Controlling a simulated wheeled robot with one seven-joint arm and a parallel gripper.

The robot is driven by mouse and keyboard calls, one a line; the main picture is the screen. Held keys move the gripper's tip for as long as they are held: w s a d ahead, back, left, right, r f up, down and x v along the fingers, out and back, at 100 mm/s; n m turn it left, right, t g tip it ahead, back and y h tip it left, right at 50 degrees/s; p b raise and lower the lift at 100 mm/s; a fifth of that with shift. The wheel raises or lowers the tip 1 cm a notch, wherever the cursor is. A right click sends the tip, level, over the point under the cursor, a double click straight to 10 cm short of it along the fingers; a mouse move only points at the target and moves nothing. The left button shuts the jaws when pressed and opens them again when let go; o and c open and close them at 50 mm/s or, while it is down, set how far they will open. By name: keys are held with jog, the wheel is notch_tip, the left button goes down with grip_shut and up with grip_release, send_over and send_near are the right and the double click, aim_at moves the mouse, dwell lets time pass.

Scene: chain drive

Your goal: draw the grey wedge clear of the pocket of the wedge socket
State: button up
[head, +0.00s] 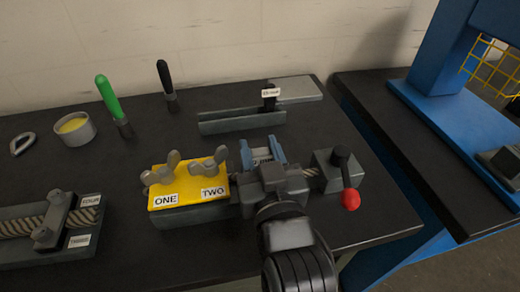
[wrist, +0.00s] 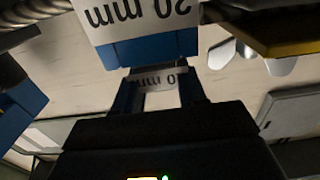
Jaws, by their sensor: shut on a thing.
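The blue wedge socket (head: 247,155) stands near the middle of the bench in the head view, partly hidden by my gripper (head: 266,170). A pale piece with a "mm" label shows between its blue sides. In the wrist view, a blue part with an upside-down "20 mm" label (wrist: 150,48) fills the top. Just below it my gripper (wrist: 160,95) is shut on a small labelled pale piece (wrist: 160,78), which I take for the grey wedge. The pocket itself is hidden, so I cannot tell how far the wedge sits in it.
A yellow plate (head: 185,171) with wing nuts, marked ONE and TWO, is close on the left. A grey block with a red-knobbed lever (head: 350,197) stands on the right, joined by rope. A grey channel (head: 240,122) and two upright-handled tools (head: 108,95) lie behind.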

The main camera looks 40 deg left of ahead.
jog(key=shift+r, duration=0.1)
grip_shut()
notch_tip(320, 180, up, 13)
jog(key=p, duration=0.9)
dwell(1.4)
